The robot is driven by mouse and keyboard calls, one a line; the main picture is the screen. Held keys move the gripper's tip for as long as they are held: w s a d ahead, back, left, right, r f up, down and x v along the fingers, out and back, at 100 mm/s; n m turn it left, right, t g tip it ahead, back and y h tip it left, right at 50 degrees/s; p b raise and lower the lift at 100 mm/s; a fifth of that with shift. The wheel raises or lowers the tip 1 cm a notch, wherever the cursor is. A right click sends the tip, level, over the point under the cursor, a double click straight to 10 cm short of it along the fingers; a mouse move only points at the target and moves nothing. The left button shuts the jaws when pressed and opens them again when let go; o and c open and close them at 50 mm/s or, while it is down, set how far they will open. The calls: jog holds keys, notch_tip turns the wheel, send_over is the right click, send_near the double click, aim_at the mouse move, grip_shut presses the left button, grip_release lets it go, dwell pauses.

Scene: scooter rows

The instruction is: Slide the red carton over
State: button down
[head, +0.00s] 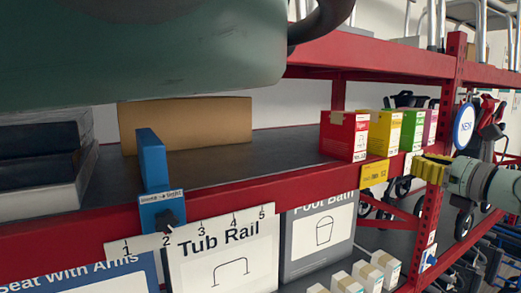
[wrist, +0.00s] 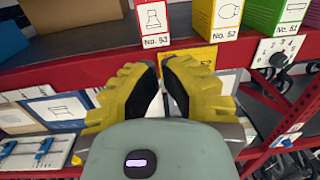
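The red carton (head: 350,136) stands upright on the dark upper shelf, at the left end of a row of cartons. In the wrist view the red carton (wrist: 153,18) is at the top centre, with a white label reading No. 53. My gripper (head: 424,168) is at the right in the head view, in front of the red shelf edge. In the wrist view its yellow fingers (wrist: 160,72) are apart with nothing between them, below the red carton in the picture and clear of it.
A yellow carton (head: 384,132), a green one (head: 412,130) and a purple one (head: 430,126) stand right of the red carton. A blue upright stop (head: 152,160) is clamped near mark 2 of a numbered strip (head: 202,231). Shelf between stop and carton is bare; a brown box (head: 190,122) stands behind.

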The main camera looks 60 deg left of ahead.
aim_at(358, 148)
jog(key=shift+g, duration=0.7)
jog(key=a+b, duration=0.8)
jog(key=a, duration=0.5)
jog(key=shift+a+b, duration=0.1)
jog(key=shift+b, duration=0.2)
jog(key=shift+a, duration=0.5)
jog(key=shift+w+a+r+b, duration=0.15)
jog(key=shift+a+b, duration=0.2)
jog(key=shift+a, duration=1.4)
jog(key=shift+w, duration=0.1)
